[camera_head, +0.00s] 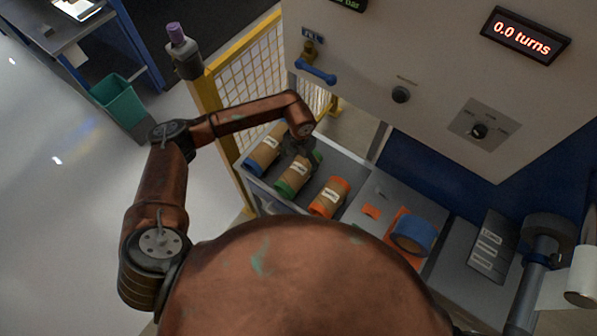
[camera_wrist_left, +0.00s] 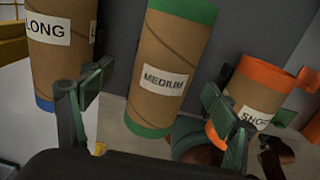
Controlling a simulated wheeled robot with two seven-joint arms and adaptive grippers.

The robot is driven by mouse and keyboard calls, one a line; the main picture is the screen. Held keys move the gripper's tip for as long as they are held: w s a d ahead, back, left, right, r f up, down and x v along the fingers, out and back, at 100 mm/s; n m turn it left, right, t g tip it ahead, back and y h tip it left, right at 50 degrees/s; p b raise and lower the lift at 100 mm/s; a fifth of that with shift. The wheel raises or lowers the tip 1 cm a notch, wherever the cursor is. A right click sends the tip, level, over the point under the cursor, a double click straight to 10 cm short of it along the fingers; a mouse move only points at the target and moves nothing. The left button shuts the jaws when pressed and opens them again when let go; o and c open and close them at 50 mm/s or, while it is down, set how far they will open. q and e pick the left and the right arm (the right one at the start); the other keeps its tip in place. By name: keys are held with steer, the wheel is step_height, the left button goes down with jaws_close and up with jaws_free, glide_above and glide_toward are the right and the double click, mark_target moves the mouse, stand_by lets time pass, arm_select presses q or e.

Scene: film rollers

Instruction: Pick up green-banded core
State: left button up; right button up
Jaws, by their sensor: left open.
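The green-banded core (camera_head: 292,177), a brown cardboard tube with green ends and a "MEDIUM" label, lies in the grey tray between two other cores. It also shows in the left wrist view (camera_wrist_left: 168,68), in the middle, beyond the gap between my fingers. My left gripper (camera_head: 299,147) is over the far end of this core and hides part of it. In the left wrist view my gripper (camera_wrist_left: 152,112) is open, one finger to each side of the core, with nothing held. Whether a finger touches the core is unclear. My right gripper is out of view.
The blue-banded "LONG" core (camera_head: 263,152) lies left of the green one, and the orange-banded "SHORT" core (camera_head: 329,198) lies right of it. A blue roll (camera_head: 414,233) is further right. A yellow post and mesh fence (camera_head: 207,103) stand left of the tray, a machine panel (camera_head: 430,65) behind.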

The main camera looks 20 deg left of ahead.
mark_target(299, 167)
arm_select(q)
steer(key=f, duration=0.2)
steer(key=s+f+p, duration=0.1)
steer(key=f, duration=0.1)
steer(key=shift+d+f, duration=0.15)
steer(key=shift+f, duration=0.2)
steer(key=shift+w+f, duration=0.1)
steer(key=shift+f, duration=0.35)
steer(key=shift+c, duration=0.6)
steer(key=shift+r, duration=0.1)
steer(key=c, duration=1.5)
